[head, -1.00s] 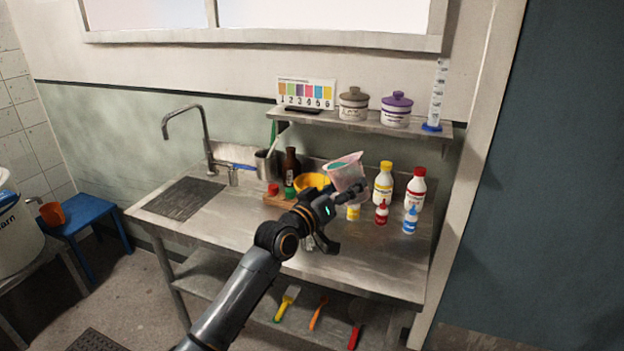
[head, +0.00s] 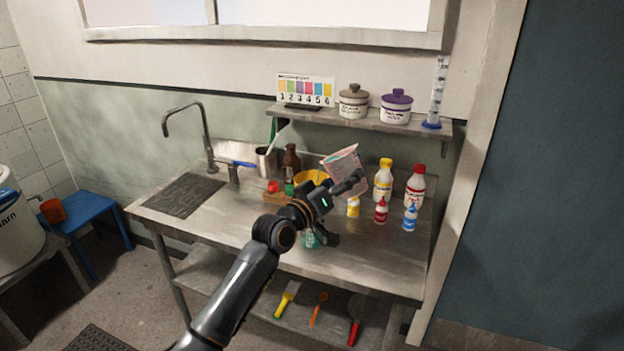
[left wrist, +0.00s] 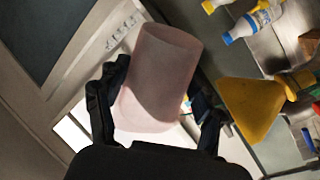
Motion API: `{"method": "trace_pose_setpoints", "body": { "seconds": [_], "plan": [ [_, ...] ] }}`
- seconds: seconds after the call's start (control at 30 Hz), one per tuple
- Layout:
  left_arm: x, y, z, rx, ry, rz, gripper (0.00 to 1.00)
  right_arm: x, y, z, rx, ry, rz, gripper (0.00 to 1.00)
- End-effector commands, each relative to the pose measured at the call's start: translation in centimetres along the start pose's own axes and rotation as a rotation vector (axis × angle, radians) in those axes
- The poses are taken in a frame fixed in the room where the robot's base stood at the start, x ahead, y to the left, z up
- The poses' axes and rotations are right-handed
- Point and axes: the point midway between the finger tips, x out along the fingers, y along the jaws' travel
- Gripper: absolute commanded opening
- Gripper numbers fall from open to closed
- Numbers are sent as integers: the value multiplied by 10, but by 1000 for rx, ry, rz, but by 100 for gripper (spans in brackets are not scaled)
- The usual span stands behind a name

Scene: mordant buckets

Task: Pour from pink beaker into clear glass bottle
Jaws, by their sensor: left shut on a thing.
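The pink beaker (head: 344,164) is translucent and tilted, held above the steel counter. My left gripper (head: 342,207) is shut on it, and in the left wrist view the beaker (left wrist: 163,75) sits between the two dark fingers. No coloured liquid shows in the beaker. A green patch (head: 310,238) in something clear shows beneath the gripper, mostly hidden by my arm; it may be the clear glass bottle, but its outline cannot be made out. My right gripper is not in view.
Yellow- and red-capped white bottles (head: 383,181) (head: 415,187) and small dropper bottles stand right of the beaker. A yellow vessel (head: 310,178), brown bottle (head: 291,164) and sink tap (head: 207,140) are left. A shelf (head: 365,121) holds jars above. The front right counter is clear.

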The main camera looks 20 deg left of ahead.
Motion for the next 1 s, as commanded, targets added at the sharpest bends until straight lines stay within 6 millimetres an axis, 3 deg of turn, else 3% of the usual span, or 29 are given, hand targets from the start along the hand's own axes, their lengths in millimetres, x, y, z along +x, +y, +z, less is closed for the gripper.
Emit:
{"method": "trace_pose_setpoints", "body": {
  "seconds": [1.0],
  "plan": [
    [0, -1, -8, -74, 12, 3, 23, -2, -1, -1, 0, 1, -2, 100]
  ]
}}
